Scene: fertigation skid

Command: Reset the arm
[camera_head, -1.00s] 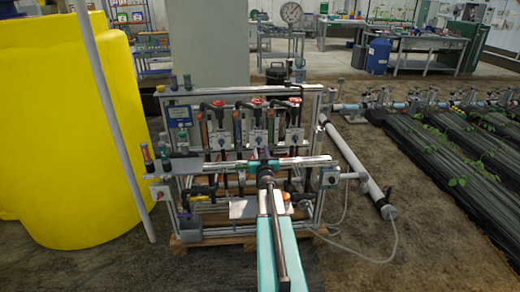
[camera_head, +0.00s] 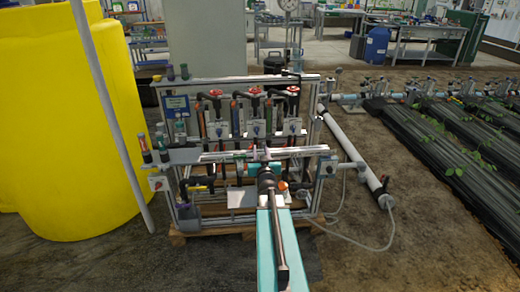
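My teal arm (camera_head: 274,245) reaches from the bottom middle of the view up to the front of the fertigation skid (camera_head: 235,82). A dark joint and a long dark rod show along it. The far end of my arm lies in front of the crowded lower part of the skid. The skid carries several red-handled valves (camera_head: 254,91), a blue-screened controller (camera_head: 176,104) and a front shelf (camera_head: 184,157).
Large yellow tanks (camera_head: 70,130) and a slanted grey pole (camera_head: 110,115) stand at the left. A white pipe (camera_head: 355,155) and a loose hose (camera_head: 365,246) lie at the right. Covered plant beds (camera_head: 440,155) are farther right. Bare ground shows at the front right.

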